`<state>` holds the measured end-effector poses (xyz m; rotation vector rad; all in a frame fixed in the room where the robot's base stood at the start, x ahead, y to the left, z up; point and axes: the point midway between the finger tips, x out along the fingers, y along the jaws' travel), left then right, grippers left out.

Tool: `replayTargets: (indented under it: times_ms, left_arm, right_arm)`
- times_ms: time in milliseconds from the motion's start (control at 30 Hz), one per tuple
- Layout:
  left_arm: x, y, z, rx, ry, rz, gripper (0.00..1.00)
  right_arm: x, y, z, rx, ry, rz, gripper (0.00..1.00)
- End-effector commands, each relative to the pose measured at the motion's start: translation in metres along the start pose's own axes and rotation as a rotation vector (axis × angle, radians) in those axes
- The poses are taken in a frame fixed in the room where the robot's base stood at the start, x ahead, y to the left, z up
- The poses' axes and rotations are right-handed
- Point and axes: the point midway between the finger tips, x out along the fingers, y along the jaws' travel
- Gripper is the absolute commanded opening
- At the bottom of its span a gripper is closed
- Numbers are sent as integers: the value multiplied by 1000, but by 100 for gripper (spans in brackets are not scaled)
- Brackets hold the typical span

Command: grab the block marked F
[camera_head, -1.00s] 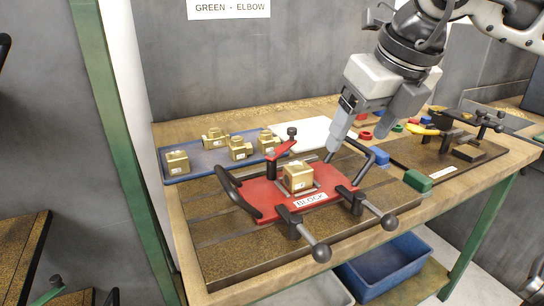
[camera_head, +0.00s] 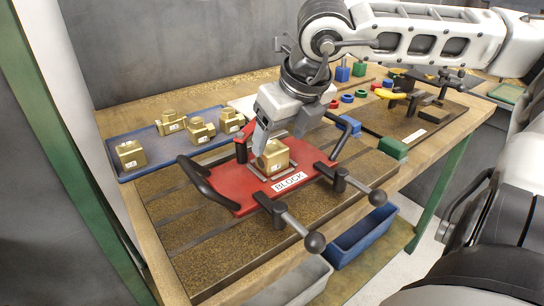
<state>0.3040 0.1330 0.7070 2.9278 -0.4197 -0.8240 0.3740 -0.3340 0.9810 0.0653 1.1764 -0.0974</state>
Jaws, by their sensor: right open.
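A brass block (camera_head: 275,155) sits in the red fixture plate (camera_head: 232,188), which carries the label BLOCK. A small white tag shows on the block, but its letter is too small to read. My right gripper (camera_head: 273,140) is open, with its fingers down at the block's upper back-left side. It partly covers the block, and I cannot tell whether the fingers touch it. Several other brass pieces stand on the blue tray (camera_head: 160,165) at the left, including a plain block (camera_head: 130,155); their tags are also unreadable. My left gripper is not in view.
Clamp levers with ball knobs (camera_head: 314,242) stick out at the front of the fixture. A dark handle (camera_head: 194,172) stands at its left. Blue and green blocks (camera_head: 392,147) and a second fixture (camera_head: 425,110) are at the right. Bins sit below the bench.

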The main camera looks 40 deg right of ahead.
Motion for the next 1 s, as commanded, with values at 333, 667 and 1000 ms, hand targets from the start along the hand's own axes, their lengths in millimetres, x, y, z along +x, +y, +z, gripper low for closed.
replayTargets:
  times_ms: [333,667,1000]
  left_arm:
    - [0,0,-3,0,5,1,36]
    - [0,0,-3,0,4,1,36]
    - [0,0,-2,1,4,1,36]
  right_arm:
    - [43,2,-2,0,4,-2,71]
    - [50,2,-1,1,0,0,71]
    - [48,2,0,0,-4,1,2]
